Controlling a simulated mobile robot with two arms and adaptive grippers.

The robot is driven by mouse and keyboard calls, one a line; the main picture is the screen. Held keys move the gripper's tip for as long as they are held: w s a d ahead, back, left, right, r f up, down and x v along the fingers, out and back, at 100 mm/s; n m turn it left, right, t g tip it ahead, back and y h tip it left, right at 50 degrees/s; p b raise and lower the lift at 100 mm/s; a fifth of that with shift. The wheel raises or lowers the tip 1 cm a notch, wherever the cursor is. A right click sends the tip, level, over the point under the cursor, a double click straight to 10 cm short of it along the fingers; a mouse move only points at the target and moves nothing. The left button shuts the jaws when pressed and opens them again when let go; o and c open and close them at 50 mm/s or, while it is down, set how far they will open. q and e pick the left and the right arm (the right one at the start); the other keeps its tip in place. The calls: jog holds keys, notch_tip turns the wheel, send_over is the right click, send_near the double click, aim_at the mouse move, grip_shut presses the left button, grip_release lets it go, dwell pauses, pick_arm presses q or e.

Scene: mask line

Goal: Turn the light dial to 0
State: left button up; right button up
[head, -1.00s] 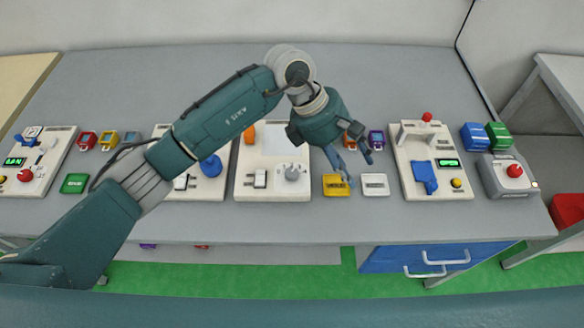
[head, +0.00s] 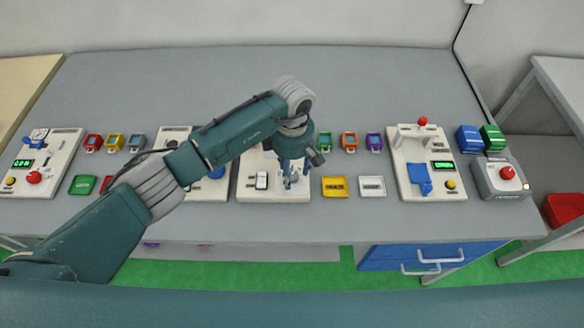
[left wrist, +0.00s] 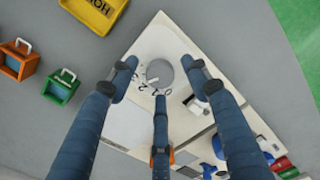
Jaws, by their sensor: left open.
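The light dial (left wrist: 160,72) is a round grey knob on a white panel (head: 246,190). Printed digits curve beside it in the left wrist view, partly covered by my fingers. A small white mark shows at the knob's edge; I cannot tell for sure which digit it points to. My left gripper (head: 292,180) points down over the panel's front right part and hides most of the dial in the head view. In the left wrist view its three blue fingers (left wrist: 162,80) are open, spread around the dial. I cannot tell whether they touch it. My right gripper is not in view.
A white rocker switch (head: 262,180) sits left of the dial on the same panel. A yellow tray (head: 335,187) and a white tray (head: 372,187) lie to the right. Another panel with a red knob (head: 423,122) stands further right. Small colored boxes stand behind.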

pick_arm(q)
jog(key=shift+f, duration=0.35)
jog(key=c, duration=1.1)
jog(key=shift+c, duration=0.2)
